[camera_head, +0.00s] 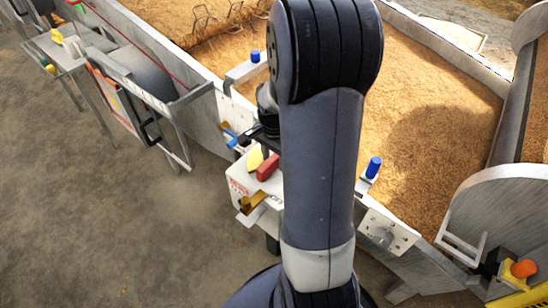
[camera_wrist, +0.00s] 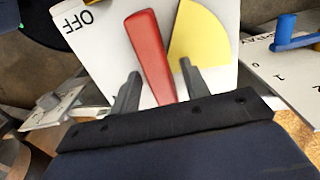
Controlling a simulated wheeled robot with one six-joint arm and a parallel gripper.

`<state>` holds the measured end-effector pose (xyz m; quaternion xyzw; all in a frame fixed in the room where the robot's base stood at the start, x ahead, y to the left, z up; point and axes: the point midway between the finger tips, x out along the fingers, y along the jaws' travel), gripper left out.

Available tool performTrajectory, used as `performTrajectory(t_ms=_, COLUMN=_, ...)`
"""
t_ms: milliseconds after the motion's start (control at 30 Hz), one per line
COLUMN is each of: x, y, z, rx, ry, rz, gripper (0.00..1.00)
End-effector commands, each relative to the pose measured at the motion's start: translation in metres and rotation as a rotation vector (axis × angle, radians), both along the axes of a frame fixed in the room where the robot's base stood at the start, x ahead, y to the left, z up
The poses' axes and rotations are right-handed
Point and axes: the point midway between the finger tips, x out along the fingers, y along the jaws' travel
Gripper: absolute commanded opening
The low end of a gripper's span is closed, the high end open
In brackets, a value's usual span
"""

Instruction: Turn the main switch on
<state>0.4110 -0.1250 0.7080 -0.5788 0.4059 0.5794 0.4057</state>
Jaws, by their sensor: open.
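The main switch is a red lever (camera_wrist: 150,55) on a white panel (camera_wrist: 105,45). A yellow sector (camera_wrist: 200,38) lies to the lever's right in the wrist view, and an upside-down "OFF" label is at the panel's upper left. The lever also shows in the head view (camera_head: 267,167), on the white box (camera_head: 238,180) beside the trough. My gripper (camera_wrist: 160,69) is open, with one finger on each side of the lever in the wrist view. Whether either finger touches it I cannot tell. In the head view my arm partly hides the gripper.
A blue handle (camera_wrist: 290,40) with a numbered dial plate stands at the right in the wrist view. Grain-filled troughs (camera_head: 430,70) lie behind my arm. A brass-coloured part (camera_head: 252,203) juts from the box's front. The floor (camera_head: 120,220) at left is clear.

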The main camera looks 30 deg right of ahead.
Motion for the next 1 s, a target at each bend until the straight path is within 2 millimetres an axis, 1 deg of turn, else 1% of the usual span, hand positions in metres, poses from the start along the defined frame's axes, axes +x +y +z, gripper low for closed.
performTrajectory(t_ms=167, x=0.0001, y=0.0, z=0.0002, rx=0.0, ry=0.0, rz=0.0, gripper=0.44)
performTrajectory(t_ms=200, x=0.0001, y=-0.0001, z=0.0003, rx=0.0, ry=0.0, rz=0.0, gripper=0.42)
performTrajectory(t_ms=700, x=0.0002, y=0.0, z=0.0005, rx=-0.001, ry=-0.001, rz=0.0, gripper=0.01)
performTrajectory(t_ms=1000, x=0.0002, y=-0.0002, z=0.0006, rx=-0.001, ry=-0.001, rz=0.0, gripper=0.0)
